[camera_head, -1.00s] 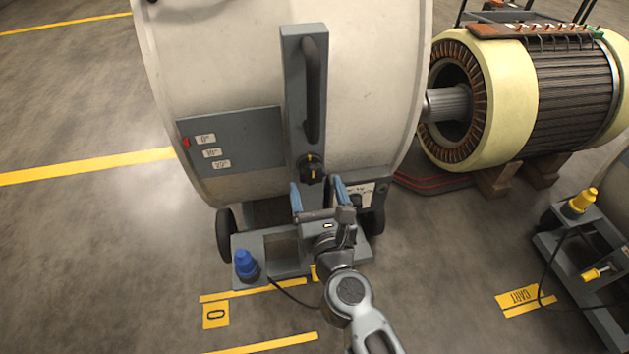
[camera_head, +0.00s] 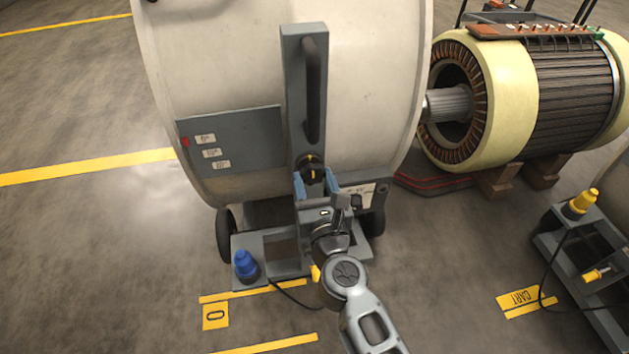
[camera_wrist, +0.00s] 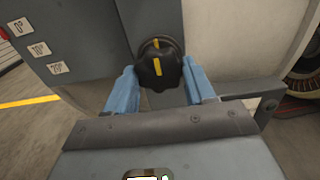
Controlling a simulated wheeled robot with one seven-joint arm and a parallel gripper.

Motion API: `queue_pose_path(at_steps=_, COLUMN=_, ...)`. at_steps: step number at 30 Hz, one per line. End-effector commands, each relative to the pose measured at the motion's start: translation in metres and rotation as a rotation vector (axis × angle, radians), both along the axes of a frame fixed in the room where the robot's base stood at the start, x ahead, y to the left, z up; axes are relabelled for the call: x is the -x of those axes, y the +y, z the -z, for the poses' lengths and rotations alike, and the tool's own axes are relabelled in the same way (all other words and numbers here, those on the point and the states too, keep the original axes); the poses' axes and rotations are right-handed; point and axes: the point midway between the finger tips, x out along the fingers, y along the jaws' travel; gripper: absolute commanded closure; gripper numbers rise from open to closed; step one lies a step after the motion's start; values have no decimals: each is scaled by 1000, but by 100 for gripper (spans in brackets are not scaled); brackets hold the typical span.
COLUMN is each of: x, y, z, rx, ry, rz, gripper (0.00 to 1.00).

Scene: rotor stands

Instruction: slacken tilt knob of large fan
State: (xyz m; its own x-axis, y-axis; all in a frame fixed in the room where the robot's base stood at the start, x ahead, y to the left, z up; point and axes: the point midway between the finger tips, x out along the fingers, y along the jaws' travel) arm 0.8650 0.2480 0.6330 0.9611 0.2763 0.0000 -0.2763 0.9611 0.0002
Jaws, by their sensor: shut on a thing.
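The large fan (camera_head: 220,60) is a big off-white drum on a grey wheeled base. Its tilt knob (camera_head: 313,166) is black with a yellow stripe and sits low on the grey upright (camera_head: 294,100). In the wrist view the knob (camera_wrist: 158,70) shows between my two blue fingers, its stripe near vertical and in line with a yellow mark behind it. My gripper (camera_head: 316,180) is shut on the knob from below, one finger at each side. The fingertips' contact is partly hidden by the knob.
A tilt plate (camera_head: 235,140) left of the upright has several angle labels and a red pointer by the top one. A blue beacon (camera_head: 245,265) stands on the base. A large stator (camera_head: 520,95) and a cart (camera_head: 590,260) with a yellow beacon stand to the right. Floor at left is clear.

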Motion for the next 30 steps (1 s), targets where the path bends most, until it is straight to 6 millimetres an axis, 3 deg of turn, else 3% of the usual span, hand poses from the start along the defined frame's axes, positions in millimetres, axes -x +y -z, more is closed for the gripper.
queue_pose_path(at_steps=4, x=0, y=0, z=0, rx=0, ry=0, rz=0, gripper=76)
queue_pose_path(at_steps=14, x=0, y=0, z=0, rx=44, ry=-12, rz=0, gripper=77)
queue_pose_path(at_steps=30, x=0, y=-1, z=-1, rx=453, ry=-128, rz=0, gripper=76)
